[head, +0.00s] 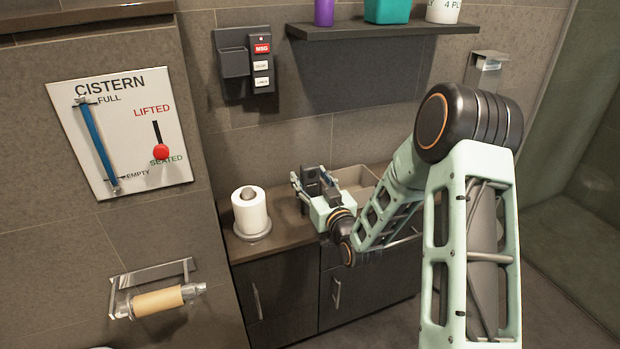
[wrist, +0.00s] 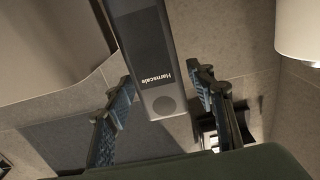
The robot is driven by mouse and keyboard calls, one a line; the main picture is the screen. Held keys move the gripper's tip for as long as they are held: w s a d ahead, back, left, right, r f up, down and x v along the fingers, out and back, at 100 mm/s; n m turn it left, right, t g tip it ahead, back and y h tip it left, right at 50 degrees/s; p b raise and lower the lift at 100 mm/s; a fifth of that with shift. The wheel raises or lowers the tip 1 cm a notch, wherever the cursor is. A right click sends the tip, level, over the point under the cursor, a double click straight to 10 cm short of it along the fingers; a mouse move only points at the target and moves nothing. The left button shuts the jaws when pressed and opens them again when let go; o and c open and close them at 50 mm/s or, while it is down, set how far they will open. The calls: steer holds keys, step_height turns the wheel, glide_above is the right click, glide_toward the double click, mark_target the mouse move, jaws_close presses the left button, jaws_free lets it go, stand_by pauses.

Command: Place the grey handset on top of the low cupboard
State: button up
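The grey handset (wrist: 160,70) is dark grey with a round button near one end, and its other end runs out of the wrist view. It stands between the two fingers of my gripper (wrist: 162,78). The left finger is close to its edge and a narrow gap seems to show at the right, so I cannot tell whether they grip it. In the head view, my gripper (head: 314,184) is over the top of the low cupboard (head: 282,232), with the handset (head: 311,181) between its fingers. Whether the handset touches the cupboard is hidden.
A toilet roll on a stand (head: 251,215) is left of my gripper. A light brown tray (head: 358,180) is behind and right. The wall unit (head: 260,65) has an empty-looking holder at its left. A shelf (head: 385,28) with several items is above.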

steer(key=shift+r, duration=0.15)
steer(key=shift+s+p, duration=0.15)
steer(key=shift+p, duration=0.15)
steer(key=p+v, duration=0.1)
steer(key=v, duration=1)
steer(key=shift+s, duration=0.25)
steer(key=shift+d+r, duration=0.1)
steer(key=shift+d, duration=0.05)
